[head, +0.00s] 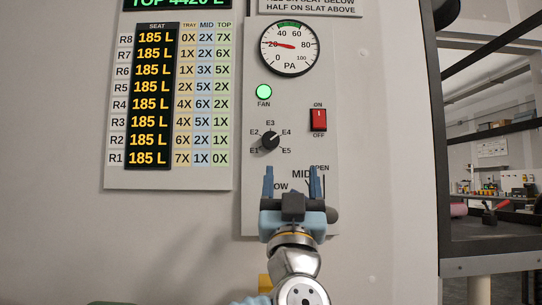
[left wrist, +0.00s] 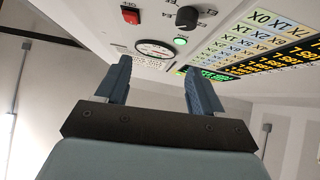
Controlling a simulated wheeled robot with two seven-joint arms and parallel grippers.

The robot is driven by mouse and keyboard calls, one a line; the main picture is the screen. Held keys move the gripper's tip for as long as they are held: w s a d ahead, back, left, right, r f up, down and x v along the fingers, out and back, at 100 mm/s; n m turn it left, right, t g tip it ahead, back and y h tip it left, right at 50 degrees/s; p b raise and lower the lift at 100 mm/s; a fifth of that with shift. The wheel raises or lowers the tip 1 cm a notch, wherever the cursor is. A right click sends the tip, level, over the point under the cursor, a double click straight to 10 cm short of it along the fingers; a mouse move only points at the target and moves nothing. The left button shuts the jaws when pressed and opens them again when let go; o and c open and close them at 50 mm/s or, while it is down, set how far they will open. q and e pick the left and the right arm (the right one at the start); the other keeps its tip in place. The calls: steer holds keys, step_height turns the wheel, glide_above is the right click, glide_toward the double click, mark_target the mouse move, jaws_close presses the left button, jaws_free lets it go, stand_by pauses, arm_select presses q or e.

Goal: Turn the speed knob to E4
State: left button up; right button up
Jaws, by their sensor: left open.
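The speed knob (head: 270,141) is a black round knob on the grey control panel, ringed by the labels E1 to E5. Its pale mark seems to point up and right, toward E4. The knob also shows at the top of the left wrist view (left wrist: 187,17). My left gripper (head: 292,172) is open, its two blue fingers pointing up, below and slightly right of the knob in the head view. Nothing shows between the fingers in the left wrist view (left wrist: 158,68). The gripper covers part of the lower panel labels. My right gripper is not in view.
A red ON/OFF switch (head: 318,120) sits right of the knob. A green FAN lamp (head: 264,92) and a round PA gauge (head: 289,48) are above. A seat display board (head: 170,179) hangs to the left. A dark-framed opening (head: 440,160) lies far right.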

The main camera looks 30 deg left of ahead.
mark_target(271, 144)
arm_select(q)
steer(key=w+a+r+n+g+y+p, duration=0.1)
steer(key=w+a+r, duration=0.1)
steer(key=w+a+r+n+g+y+p, duration=0.1)
steer(key=w+a+r+p, duration=0.1)
steer(key=a, duration=0.1)
steer(key=w+a+r+n+g+y+p, duration=0.1)
steer(key=w+a+r+p, duration=0.1)
steer(key=w, duration=0.1)
steer(key=shift+a+r+n+y, duration=0.15)
steer(key=shift+a+n+y, duration=0.15)
steer(key=shift+y, duration=0.1)
steer(key=shift+w+a+r, duration=0.3)
steer(key=shift+w+r, duration=0.05)
